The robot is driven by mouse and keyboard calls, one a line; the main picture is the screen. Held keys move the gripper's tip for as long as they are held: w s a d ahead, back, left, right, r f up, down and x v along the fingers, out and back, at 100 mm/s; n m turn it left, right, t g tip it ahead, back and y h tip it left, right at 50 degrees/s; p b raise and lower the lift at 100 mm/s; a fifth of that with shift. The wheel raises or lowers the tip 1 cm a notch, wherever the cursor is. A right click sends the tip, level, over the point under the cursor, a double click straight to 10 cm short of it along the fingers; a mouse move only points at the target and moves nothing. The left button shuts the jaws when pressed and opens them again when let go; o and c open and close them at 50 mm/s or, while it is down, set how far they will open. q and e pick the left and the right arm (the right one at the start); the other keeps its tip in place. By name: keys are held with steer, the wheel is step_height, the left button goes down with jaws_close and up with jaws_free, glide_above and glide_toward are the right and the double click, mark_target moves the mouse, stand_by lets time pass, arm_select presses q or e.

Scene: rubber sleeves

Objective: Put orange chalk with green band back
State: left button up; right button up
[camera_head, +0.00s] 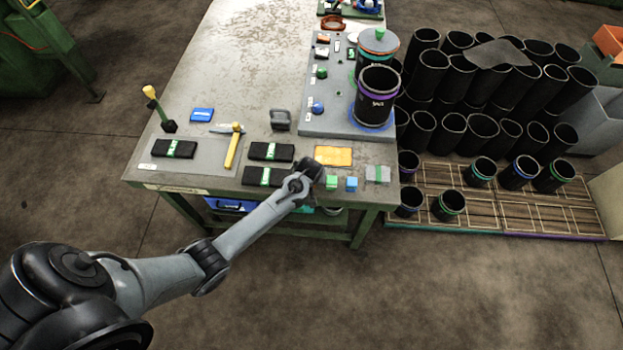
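I cannot make out an orange chalk with a green band anywhere in view; it may be hidden under my gripper or too small to tell. My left arm reaches in from the lower left. My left gripper (310,180) is over the table's front edge, beside a small green block (331,182). Its fingers are dark and hidden by the wrist, so I cannot see whether it is open or holds anything. A yellow-orange flat box (333,155) lies just behind it. My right gripper is not in view.
Black packs with green bands (270,151), a hammer (233,146), a blue block (351,184) and a grey block with a green stripe (377,173) lie on the table (200,100). A grey board (325,100) carries black sleeves (376,98). More sleeves stand right.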

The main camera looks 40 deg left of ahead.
arm_select(q)
steer(key=shift+f, duration=0.3)
steer(key=o, duration=1)
steer(key=shift+r, duration=0.35)
steer(key=p+v, duration=0.2)
steer(key=v, duration=0.9)
steer(key=s+d+r+m+h, duration=0.1)
steer(key=s+d+r+m, duration=0.1)
steer(key=s, duration=0.5)
steer(key=s+d+r+m+h, duration=0.1)
steer(key=s+d+r+m, duration=0.2)
steer(key=s, duration=0.5)
steer(key=s+d+r+m, duration=0.3)
steer(key=s+d+m, duration=0.1)
steer(key=s, duration=0.4)
steer(key=shift+s+d+h, duration=0.1)
steer(key=shift+d+h, duration=0.25)
steer(key=shift+h, duration=0.05)
